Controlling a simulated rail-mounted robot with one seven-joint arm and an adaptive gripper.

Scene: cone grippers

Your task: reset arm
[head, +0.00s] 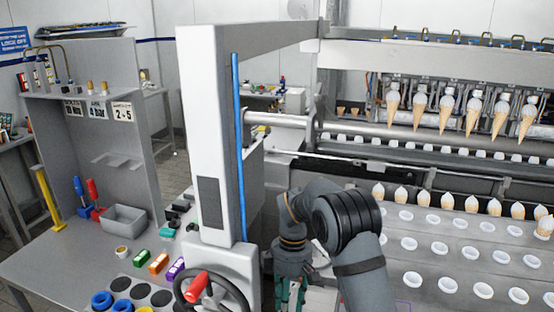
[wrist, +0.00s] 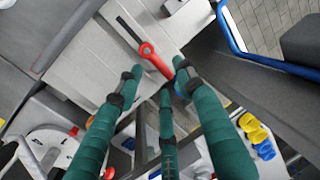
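My gripper (head: 290,290) hangs pointing down at the bottom middle of the head view, in front of the machine. Its green fingers show there only in part, cut by the bottom edge. A red-handled lever (wrist: 156,60) on a pale grey panel shows beyond the fingertips. I cannot tell how far the fingers are from it.
A white post (head: 208,130) and a handwheel (head: 215,295) with a red handle stand left of my arm. Cone-holder trays (head: 430,240) with several filled cones lie right. A grey bench (head: 60,275) at left holds a bin (head: 123,218) and coloured blocks.

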